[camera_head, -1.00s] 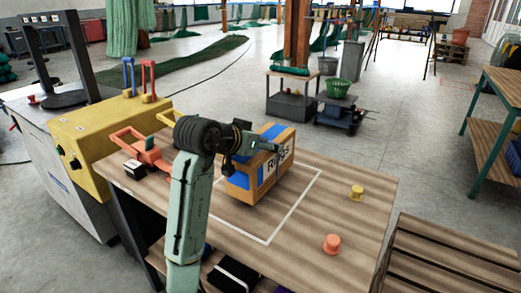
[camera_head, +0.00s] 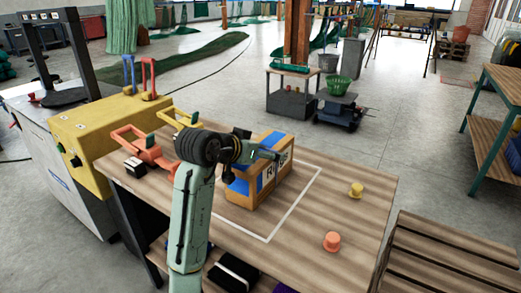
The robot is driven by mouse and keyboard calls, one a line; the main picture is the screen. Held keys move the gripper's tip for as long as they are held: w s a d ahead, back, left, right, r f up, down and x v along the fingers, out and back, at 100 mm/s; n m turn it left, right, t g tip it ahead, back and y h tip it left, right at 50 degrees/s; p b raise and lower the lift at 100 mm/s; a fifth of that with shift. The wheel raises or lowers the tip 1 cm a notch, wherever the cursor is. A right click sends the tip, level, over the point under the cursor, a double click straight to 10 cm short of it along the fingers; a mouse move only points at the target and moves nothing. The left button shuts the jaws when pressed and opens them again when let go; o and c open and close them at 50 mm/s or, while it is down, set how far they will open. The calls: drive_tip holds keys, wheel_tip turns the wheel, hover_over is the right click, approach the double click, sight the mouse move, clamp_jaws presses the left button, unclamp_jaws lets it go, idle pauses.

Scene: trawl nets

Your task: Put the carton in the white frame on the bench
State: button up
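The carton (camera_head: 240,190) is a brown box with blue patches and dark lettering on its right face. It stands upright on the wooden bench (camera_head: 350,215), in the area outlined by the white frame (camera_head: 295,214). The frame's front and right lines show; its back and left parts are partly hidden by the carton and my arm. My gripper (camera_head: 277,154) is at the carton's upper part, with a finger across the lettered face. My arm hides the carton's left side, and whether the fingers press on it is unclear.
Orange-handled tools (camera_head: 145,150) and a yellow machine (camera_head: 90,135) are at the left. A slatted pallet (camera_head: 450,255) lies at the lower right.

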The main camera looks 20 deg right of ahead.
wheel_tip(320, 180, up, 6)
drive_tip(key=b, duration=0.1)
hover_over(236, 169)
idle(0.4)
